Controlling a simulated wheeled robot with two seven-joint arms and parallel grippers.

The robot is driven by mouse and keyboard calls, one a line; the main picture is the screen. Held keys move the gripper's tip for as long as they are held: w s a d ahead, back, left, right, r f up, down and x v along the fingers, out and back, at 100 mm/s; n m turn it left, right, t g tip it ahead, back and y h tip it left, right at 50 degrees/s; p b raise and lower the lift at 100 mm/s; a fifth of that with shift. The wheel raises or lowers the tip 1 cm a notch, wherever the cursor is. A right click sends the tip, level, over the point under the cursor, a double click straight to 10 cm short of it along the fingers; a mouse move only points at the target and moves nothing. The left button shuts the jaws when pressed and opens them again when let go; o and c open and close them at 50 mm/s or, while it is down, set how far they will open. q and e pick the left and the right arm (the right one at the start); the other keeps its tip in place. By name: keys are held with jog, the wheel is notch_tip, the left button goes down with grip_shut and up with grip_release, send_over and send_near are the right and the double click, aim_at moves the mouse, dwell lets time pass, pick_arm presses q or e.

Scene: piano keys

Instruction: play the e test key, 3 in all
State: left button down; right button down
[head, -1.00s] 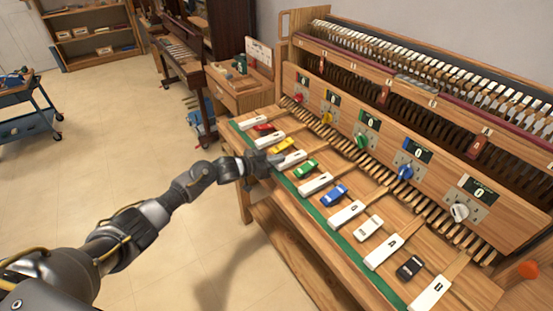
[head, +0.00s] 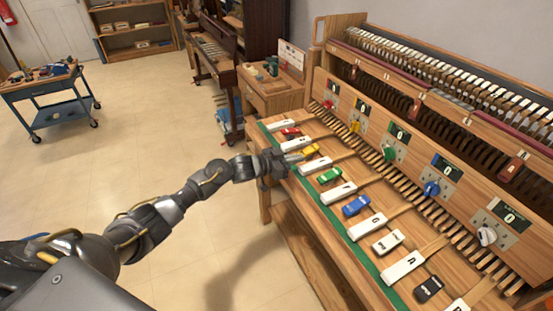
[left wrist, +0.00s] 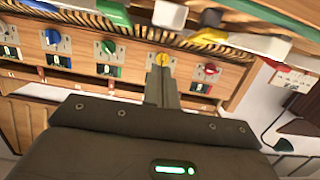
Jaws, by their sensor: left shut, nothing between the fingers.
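The E key (head: 316,165) is a white key in the row on the wooden bench, between the yellow block (head: 311,150) and the green block (head: 329,176). My left gripper (head: 297,157) is shut and empty, with its fingertips close to the near end of the E key, by the yellow block. I cannot tell whether it touches the key. In the left wrist view the closed fingers (left wrist: 161,78) appear in front of the yellow knob's panel, and the keys are only partly visible at the top. My right gripper is not in view.
The D key (head: 296,143) and F key (head: 339,192) flank the E key. Behind stands a panel with coloured knobs, such as the green knob (head: 390,153), and small displays. A blue cart (head: 50,95) stands at the left on open floor.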

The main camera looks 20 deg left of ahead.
pick_arm(q)
jog(key=f+b+v, duration=0.1)
jog(key=v, duration=0.6)
jog(key=shift+s+a+r, duration=0.3)
jog(key=shift+s+a, duration=0.05)
jog(key=shift+s, duration=0.05)
dwell(4.6)
